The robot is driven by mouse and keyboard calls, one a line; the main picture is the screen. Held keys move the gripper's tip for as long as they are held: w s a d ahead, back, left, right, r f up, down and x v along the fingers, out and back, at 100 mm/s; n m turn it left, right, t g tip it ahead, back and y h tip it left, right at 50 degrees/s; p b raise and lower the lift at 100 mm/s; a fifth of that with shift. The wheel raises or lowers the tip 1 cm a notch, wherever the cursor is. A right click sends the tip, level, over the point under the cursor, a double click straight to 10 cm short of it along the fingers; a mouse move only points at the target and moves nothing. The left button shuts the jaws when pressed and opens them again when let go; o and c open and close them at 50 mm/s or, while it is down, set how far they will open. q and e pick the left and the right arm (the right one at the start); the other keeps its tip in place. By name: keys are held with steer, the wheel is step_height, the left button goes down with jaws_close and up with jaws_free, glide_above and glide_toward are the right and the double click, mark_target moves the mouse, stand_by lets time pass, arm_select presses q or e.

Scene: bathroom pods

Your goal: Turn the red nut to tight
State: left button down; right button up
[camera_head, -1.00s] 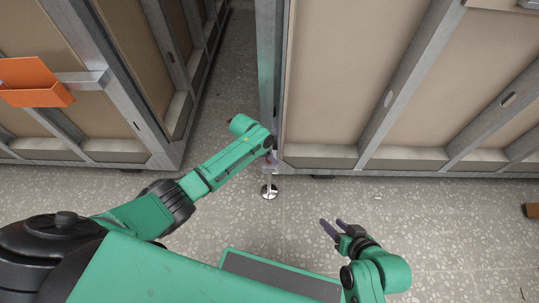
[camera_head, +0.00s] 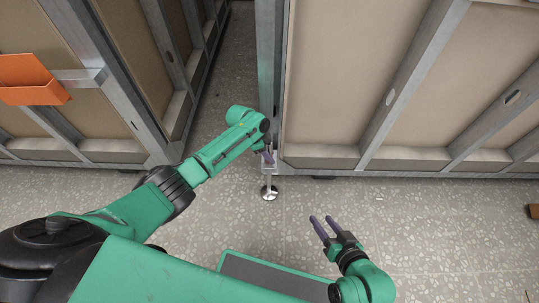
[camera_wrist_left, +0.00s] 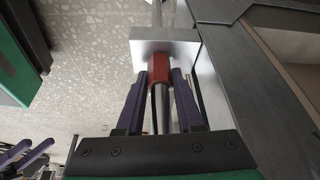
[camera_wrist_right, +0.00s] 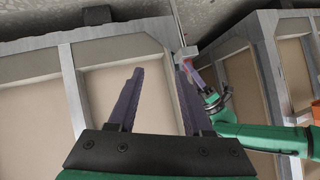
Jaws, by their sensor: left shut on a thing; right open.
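The red nut (camera_wrist_left: 159,66) sits on a vertical metal rod, against a square metal plate (camera_wrist_left: 165,47) at the pod frame's corner. My left gripper (camera_wrist_left: 158,78) is shut on the nut, with one purple finger on each side of it. In the head view this gripper (camera_head: 268,157) is at the frame corner, above the round metal foot (camera_head: 269,192) of the rod; the nut cannot be made out there. My right gripper (camera_head: 318,221) is open and empty over the floor, right of the foot; its fingers also show in the right wrist view (camera_wrist_right: 159,72).
The right pod's framed wall (camera_head: 350,90) stands close behind the nut. Another pod (camera_head: 90,110) is at the left, with an orange holder (camera_head: 35,80) on it. A floor gap separates the pods. The speckled floor (camera_head: 430,220) at right is mostly clear.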

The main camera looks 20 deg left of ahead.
arm_select(q)
steer(key=c, duration=0.5)
jaws_free()
steer(key=shift+c, duration=0.2)
steer(key=shift+a+r+p, duration=0.15)
steer(key=shift+r+p, duration=0.15)
steer(key=shift+r, duration=0.15)
steer(key=p+v, duration=0.3)
steer(key=v, duration=0.2)
steer(key=shift+r, duration=0.25)
steer(key=p+v, duration=0.3)
steer(key=v, duration=0.5)
arm_select(e)
steer(key=s+d+r+g+h, duration=0.2)
steer(key=s+d+r+g, duration=0.1)
steer(key=d, duration=0.3)
steer(key=s+d+r+g+h, duration=0.2)
steer(key=d+r+g+h, duration=0.1)
steer(key=d, duration=0.3)
steer(key=shift+s+d+r+g, duration=0.3)
steer(key=shift+s+d+g, duration=0.1)
steer(key=shift+g, duration=0.5)
arm_select(q)
steer(key=shift+s, duration=0.1)
